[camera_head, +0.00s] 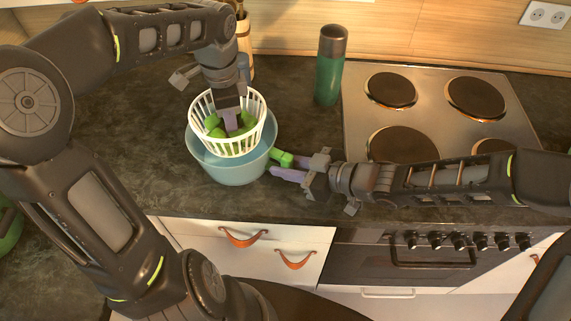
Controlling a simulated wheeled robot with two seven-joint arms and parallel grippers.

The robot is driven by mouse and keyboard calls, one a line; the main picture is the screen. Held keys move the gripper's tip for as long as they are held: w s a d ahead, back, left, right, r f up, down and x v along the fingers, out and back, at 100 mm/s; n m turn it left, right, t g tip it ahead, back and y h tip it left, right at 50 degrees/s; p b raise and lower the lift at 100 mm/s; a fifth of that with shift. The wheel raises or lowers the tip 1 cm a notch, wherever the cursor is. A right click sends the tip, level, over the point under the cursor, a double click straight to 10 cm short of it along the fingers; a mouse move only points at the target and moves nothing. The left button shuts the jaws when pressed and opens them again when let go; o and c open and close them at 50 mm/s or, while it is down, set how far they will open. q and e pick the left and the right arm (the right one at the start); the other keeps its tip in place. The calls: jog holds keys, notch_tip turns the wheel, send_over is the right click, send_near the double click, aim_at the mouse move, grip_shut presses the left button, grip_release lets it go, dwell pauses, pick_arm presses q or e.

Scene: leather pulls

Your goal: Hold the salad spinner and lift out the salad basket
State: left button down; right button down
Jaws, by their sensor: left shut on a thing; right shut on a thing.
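The salad basket (257,108) is white and slatted, with green pieces (213,127) inside. It sits high in the light blue salad spinner bowl (238,174), its rim well above the bowl's rim. I cannot tell whether its base is clear of the bowl. My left gripper (232,122) reaches down into the basket from above and is shut on it; the exact grip is partly hidden. My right gripper (279,166) comes from the right and is shut on the bowl at its right side. The bowl stands on the dark counter.
A green bottle (328,75) with a brown top stands behind and right of the bowl. The hob (431,95) with round plates lies to the right. A utensil holder (245,45) stands behind my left gripper. The counter (140,150) left of the bowl is bare.

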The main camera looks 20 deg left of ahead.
pick_arm(q)
jog(key=shift+r, duration=1.6)
pick_arm(e)
jog(key=c, duration=1.2)
grip_release()
jog(key=shift+o, duration=0.2)
jog(key=v, duration=1.2)
